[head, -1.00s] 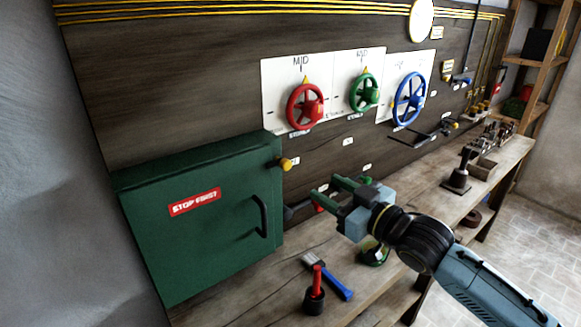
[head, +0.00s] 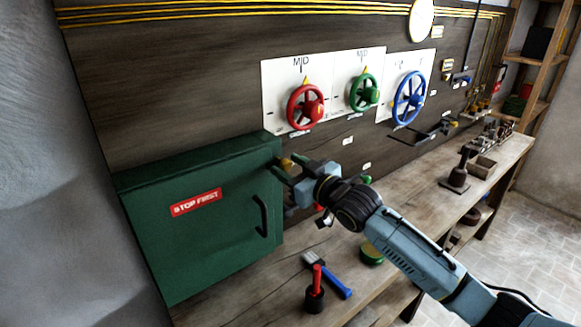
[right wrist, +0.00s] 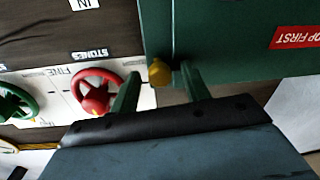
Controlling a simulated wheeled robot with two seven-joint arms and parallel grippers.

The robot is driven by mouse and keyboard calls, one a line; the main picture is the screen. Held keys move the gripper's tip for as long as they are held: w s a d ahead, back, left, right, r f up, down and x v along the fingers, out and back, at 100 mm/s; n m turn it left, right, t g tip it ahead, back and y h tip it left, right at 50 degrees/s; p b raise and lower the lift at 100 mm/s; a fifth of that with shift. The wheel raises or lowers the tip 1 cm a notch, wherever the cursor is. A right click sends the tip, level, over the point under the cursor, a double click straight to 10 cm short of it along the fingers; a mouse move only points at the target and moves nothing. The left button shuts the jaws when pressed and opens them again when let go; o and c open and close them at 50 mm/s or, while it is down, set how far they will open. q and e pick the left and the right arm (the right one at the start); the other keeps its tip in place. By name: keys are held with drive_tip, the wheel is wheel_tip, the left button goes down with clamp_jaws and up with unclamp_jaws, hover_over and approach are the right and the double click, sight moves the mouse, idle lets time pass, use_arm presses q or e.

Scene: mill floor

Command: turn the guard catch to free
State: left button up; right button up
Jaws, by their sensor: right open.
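The guard catch, a small yellow knob (head: 286,163), sits at the upper right edge of the green guard box (head: 205,235). My right gripper (head: 290,168) is open close to the knob, its fingers pointing at it and partly covering it in the head view. The box door is shut, with a red "STOP FIRST" label and a dark handle. My left gripper is not in view.
Red (head: 305,106), green (head: 364,92) and blue (head: 409,98) handwheels are on the panel behind.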

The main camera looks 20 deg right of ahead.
drive_tip(key=c, duration=1)
